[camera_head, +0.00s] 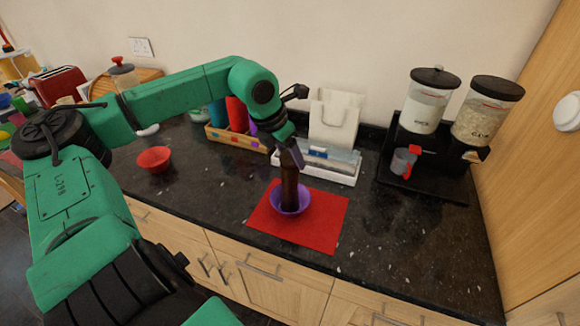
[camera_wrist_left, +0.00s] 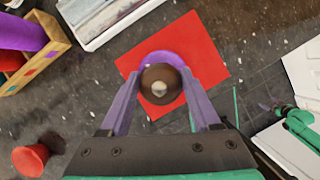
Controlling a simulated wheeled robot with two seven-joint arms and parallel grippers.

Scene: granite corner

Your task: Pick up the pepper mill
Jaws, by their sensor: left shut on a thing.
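The pepper mill (camera_head: 289,186) is dark brown and stands upright in a purple bowl (camera_head: 303,199) on a red mat (camera_head: 325,225). My left gripper (camera_head: 290,153) comes down on it from above and is shut on its upper part. In the left wrist view the round brown top of the pepper mill (camera_wrist_left: 159,84) with its pale knob lies between the purple fingers of my left gripper (camera_wrist_left: 163,92). The purple bowl (camera_wrist_left: 160,55) shows behind the mill there, mostly hidden by it.
A white tray (camera_head: 343,178) with a paper holder (camera_head: 333,118) stands behind the mat, beside a wooden box (camera_head: 237,139) of coloured cylinders. A red bowl (camera_head: 154,159) is at left. A cereal dispenser (camera_head: 430,110) stands at right. Counter between mat and dispenser is clear.

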